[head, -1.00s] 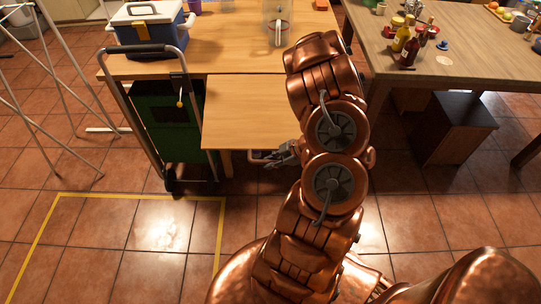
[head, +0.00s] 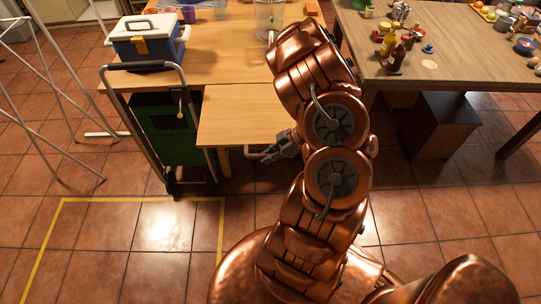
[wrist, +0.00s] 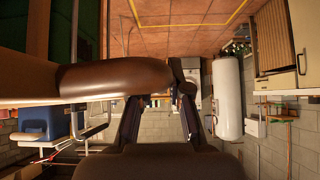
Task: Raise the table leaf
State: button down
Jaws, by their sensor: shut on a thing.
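The table leaf (head: 240,118) is a light wood panel at the front of the wooden table (head: 215,68). It shows its top face, with its front edge towards me. A bar-shaped handle (head: 249,154) shows under that front edge. The exact grip is dark and partly hidden.
A hand truck (head: 145,66) with a green panel stands left of the leaf. A blue and white cooler (head: 148,40) sits on the table. A second table (head: 450,70) with bottles and food is at the right. Yellow tape (head: 140,199) marks clear floor in front.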

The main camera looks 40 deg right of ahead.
jog(key=shift+r, duration=0.1)
dwell(0.3)
jog(key=c, duration=1.4)
grip_release()
jog(key=shift+o, duration=0.2)
jog(key=shift+r, duration=0.1)
jog(key=v, duration=1.2)
